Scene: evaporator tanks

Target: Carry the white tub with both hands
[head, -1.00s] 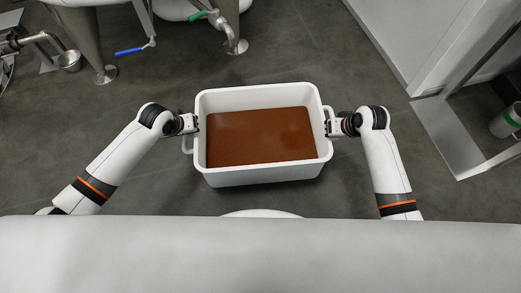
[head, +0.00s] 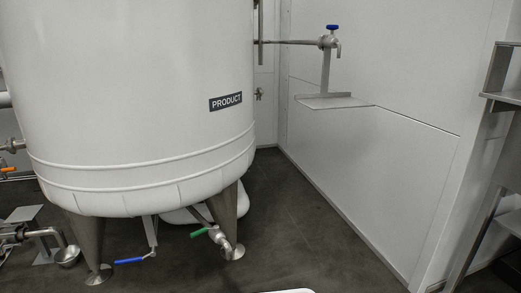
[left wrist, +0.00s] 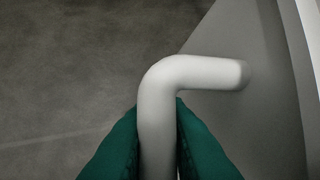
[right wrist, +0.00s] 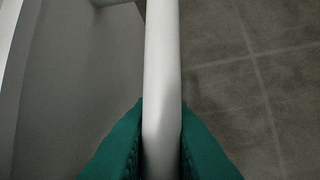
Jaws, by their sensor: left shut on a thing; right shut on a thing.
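Only a sliver of the white tub's far rim (head: 290,291) shows at the bottom edge of the head view. Neither gripper shows there. In the left wrist view, the green fingers of my left gripper (left wrist: 157,110) are shut on a bent white tub handle (left wrist: 195,71), with the tub's wall (left wrist: 255,120) to the right. In the right wrist view, my right gripper (right wrist: 162,108) is shut on the other white handle (right wrist: 161,45), with the tub's wall (right wrist: 75,90) to the left. The tub's contents are out of view.
A large white tank labelled PRODUCT (head: 140,110) stands on metal legs at left. A green-handled valve (head: 205,232) and blue-handled valve (head: 135,261) sit below it. A small shelf (head: 335,102) is on the white wall. Metal shelving (head: 505,100) stands right. Floor (head: 300,235) between is clear.

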